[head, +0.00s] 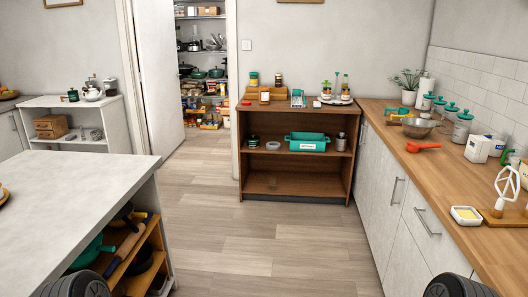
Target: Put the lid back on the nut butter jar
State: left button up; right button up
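I cannot single out the nut butter jar or its lid for certain at this distance. On top of the wooden cabinet (297,152) at the back stand a small brown jar with a pale label (264,95), a jar with a green top (253,79) and a dark-topped jar (278,79). A small flat reddish item (246,103) lies at the cabinet top's left end; I cannot tell what it is. Neither of my grippers shows; only dark ribbed parts of my own body show at the bottom left and bottom right.
A wooden counter (437,185) along the right holds green-lidded canisters, a metal bowl (418,127), a red scoop (426,146) and a butter dish (466,215). A pale island (70,190) stands at left. The floor (255,245) between is clear. An open door (157,75) shows pantry shelves.

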aim_at(264, 89)
jog(key=i, duration=2.55)
jog(key=i+u, duration=0.15)
jog(key=i, duration=0.3)
jog(key=i+l+u, duration=0.15)
jog(key=i, duration=0.3)
jog(key=i+l+u, duration=0.15)
jog(key=i, duration=0.3)
jog(key=i+l+u, duration=0.15)
jog(key=i, duration=0.3)
jog(key=i+l+u, duration=0.55)
jog(key=u, duration=0.15)
jog(key=i+l+u, duration=0.4)
